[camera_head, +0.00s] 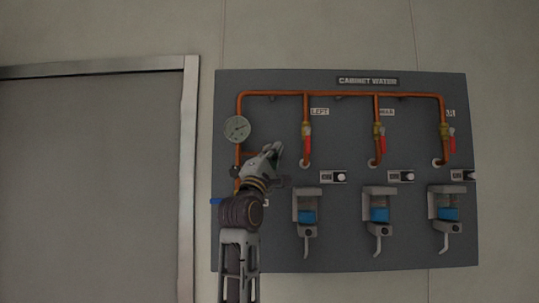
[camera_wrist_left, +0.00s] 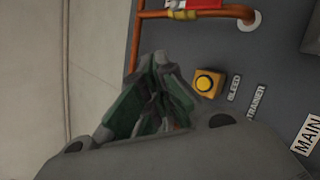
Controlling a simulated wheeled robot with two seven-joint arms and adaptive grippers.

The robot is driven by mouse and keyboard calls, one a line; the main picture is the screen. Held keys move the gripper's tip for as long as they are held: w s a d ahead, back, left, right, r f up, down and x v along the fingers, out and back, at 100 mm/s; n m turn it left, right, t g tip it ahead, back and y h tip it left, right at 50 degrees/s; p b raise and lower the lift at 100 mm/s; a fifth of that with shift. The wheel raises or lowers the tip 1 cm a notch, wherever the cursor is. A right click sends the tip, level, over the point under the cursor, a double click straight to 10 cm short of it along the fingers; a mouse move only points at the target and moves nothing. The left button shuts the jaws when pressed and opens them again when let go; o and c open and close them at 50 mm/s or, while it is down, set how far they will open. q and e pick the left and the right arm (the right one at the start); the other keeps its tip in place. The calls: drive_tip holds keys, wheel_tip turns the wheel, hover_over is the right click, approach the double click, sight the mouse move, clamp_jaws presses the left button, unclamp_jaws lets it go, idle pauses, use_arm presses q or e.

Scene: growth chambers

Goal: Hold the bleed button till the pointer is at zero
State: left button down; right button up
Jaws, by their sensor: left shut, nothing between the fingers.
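The yellow bleed button (camera_wrist_left: 207,82), with a dark ring on its square housing, shows in the left wrist view beside the BLEED label (camera_wrist_left: 234,88). My left gripper (camera_head: 276,149) is shut and empty in front of the panel, below and right of the round gauge (camera_head: 237,128). In the left wrist view its fingertips (camera_wrist_left: 161,62) are left of the button, with a visible gap in the picture; the depth between them is unclear. In the head view the button is hidden behind my gripper and arm. The gauge pointer is too small to read. My right gripper is not in view.
The grey CABINET WATER panel (camera_head: 345,255) carries orange pipes (camera_head: 340,94) and several red-handled valves (camera_head: 382,143). Dispensers with blue parts (camera_head: 379,214) stand out below them. A STRAINER label and a MAIN label (camera_wrist_left: 308,136) are near the button. A door (camera_head: 90,180) is at left.

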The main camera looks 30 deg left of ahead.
use_arm(q)
drive_tip(key=w+a+p, duration=0.2)
drive_tip(key=w+a, duration=0.2)
drive_tip(key=w, duration=0.3)
drive_tip(key=shift+w+a, duration=0.2)
drive_tip(key=shift+a, duration=0.1)
idle(0.3)
drive_tip(key=shift+w+a+p, duration=0.4)
drive_tip(key=shift+w, duration=0.3)
idle(3.5)
drive_tip(key=shift+s+d, duration=0.15)
drive_tip(key=shift+s, duration=0.1)
drive_tip(key=shift+s+d, duration=0.25)
drive_tip(key=shift+s, duration=0.15)
drive_tip(key=shift+s, duration=0.1)
idle(0.3)
drive_tip(key=shift+s+d+b, duration=0.2)
drive_tip(key=shift+s+d, duration=0.25)
drive_tip(key=shift+s, duration=0.25)
drive_tip(key=shift+s+d+b, duration=0.2)
drive_tip(key=shift+s+d, duration=0.2)
drive_tip(key=shift+s, duration=0.25)
drive_tip(key=shift+s+d+b, duration=0.2)
drive_tip(key=shift+s+d, duration=0.25)
drive_tip(key=shift+s, duration=0.25)
